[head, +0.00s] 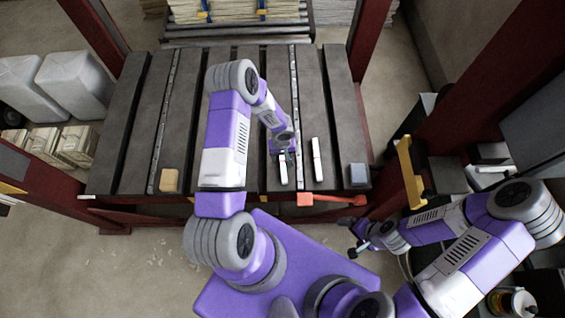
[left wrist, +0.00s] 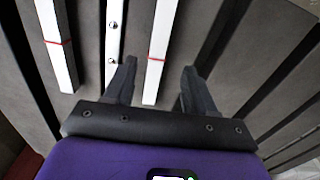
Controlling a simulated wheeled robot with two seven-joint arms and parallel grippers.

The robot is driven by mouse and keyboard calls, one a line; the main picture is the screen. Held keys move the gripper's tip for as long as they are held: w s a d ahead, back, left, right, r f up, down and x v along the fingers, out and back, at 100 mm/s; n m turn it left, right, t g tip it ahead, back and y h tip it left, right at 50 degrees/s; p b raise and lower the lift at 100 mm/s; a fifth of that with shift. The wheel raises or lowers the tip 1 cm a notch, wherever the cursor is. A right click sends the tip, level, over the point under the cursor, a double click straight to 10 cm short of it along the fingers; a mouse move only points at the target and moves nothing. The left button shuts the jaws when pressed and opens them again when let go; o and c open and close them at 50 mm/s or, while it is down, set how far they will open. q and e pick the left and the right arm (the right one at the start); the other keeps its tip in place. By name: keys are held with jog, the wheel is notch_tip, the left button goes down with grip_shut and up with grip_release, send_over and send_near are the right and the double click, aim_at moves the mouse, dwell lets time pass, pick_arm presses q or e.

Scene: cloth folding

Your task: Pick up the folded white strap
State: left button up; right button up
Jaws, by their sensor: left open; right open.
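Two folded white straps lie lengthwise on the dark slatted table, one on the left (head: 284,174) and one on the right (head: 317,160). My left gripper (head: 285,153) is open over the far end of the left strap. In the left wrist view, one white strap with a thin red band (left wrist: 160,45) lies between the open fingers' lines, closer to the left finger. The other strap (left wrist: 57,45) lies outside them to the left. I cannot tell whether the fingers touch the strap. My right gripper (head: 360,243) is open and empty, off the table's front right.
A tan block (head: 169,180) and a grey block (head: 358,174) sit near the table's front edge. A yellow bracket (head: 409,170) stands at right.

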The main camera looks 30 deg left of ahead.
aim_at(283, 161)
pick_arm(q)
jog(key=f, duration=0.2)
jog(key=f+b, duration=0.2)
jog(key=f, duration=0.1)
jog(key=shift+w+f, duration=0.35)
jog(key=shift+w, duration=0.05)
grip_shut()
